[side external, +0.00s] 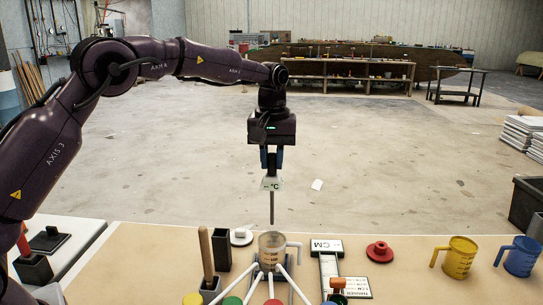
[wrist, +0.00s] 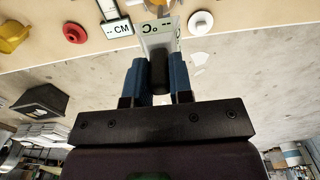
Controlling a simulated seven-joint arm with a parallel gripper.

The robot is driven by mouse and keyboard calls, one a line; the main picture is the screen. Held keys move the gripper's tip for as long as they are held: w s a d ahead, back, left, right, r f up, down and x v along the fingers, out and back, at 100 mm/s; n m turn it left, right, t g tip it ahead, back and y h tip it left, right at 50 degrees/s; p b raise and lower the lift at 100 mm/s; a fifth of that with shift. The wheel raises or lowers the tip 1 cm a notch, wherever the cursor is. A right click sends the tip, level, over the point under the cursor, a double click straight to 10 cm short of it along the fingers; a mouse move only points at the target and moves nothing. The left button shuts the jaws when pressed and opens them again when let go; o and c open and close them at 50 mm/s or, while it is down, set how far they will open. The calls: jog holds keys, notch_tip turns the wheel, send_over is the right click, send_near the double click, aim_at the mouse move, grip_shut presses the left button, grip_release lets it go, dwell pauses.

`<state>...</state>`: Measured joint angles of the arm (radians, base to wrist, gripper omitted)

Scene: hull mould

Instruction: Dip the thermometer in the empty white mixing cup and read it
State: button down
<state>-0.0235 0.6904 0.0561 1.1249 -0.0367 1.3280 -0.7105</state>
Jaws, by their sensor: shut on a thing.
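The thermometer (side external: 271,184) hangs upright from my gripper (side external: 272,160), its thin probe pointing down. Its display reads "-- °C", with no number. My gripper's blue fingers are shut on its handle; the wrist view shows the fingers (wrist: 157,78) on both sides of the dark handle, with the display head (wrist: 159,42) beyond. The pale mixing cup (side external: 271,246), with dark markings and a whitish handle at its right, is below the thermometer. The probe tip appears just above the cup's rim in the side view; the depth between them is hard to tell. The cup's inside is not clearly visible.
A CM gauge (side external: 326,248), red knobbed disc (side external: 379,252), yellow cup (side external: 457,257) and blue cup (side external: 521,257) are right.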

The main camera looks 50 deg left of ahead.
aim_at(272, 203)
jog(key=shift+f, duration=5.45)
dwell(1.0)
jog(key=shift+r, duration=4.8)
